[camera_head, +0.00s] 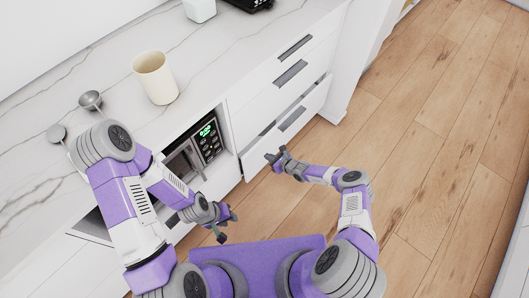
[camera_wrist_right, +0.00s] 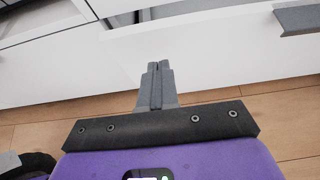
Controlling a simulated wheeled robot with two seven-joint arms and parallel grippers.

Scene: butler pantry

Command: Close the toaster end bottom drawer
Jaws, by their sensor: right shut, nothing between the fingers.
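The bottom drawer (camera_head: 290,122) is the lowest white front in the stack right of the microwave. It stands partly out, with a dark gap above its front edge. Its grey handle (camera_head: 292,118) is on the front. In the right wrist view, the drawer front (camera_wrist_right: 220,55) fills the upper middle, with the opening behind its top edge. My right gripper (camera_head: 273,157) is shut and empty, in front of the drawer's left end. Its fingertips (camera_wrist_right: 158,66) overlap the front in the wrist view; I cannot tell whether they touch. My left gripper (camera_head: 228,226) appears open and empty, below the microwave.
A microwave (camera_head: 207,139) sits in the niche left of the drawers. The marble counter (camera_head: 110,55) holds a cream cup (camera_head: 155,77), small metal items (camera_head: 91,100) and a white container (camera_head: 199,10). The wooden floor (camera_head: 430,130) at right is clear.

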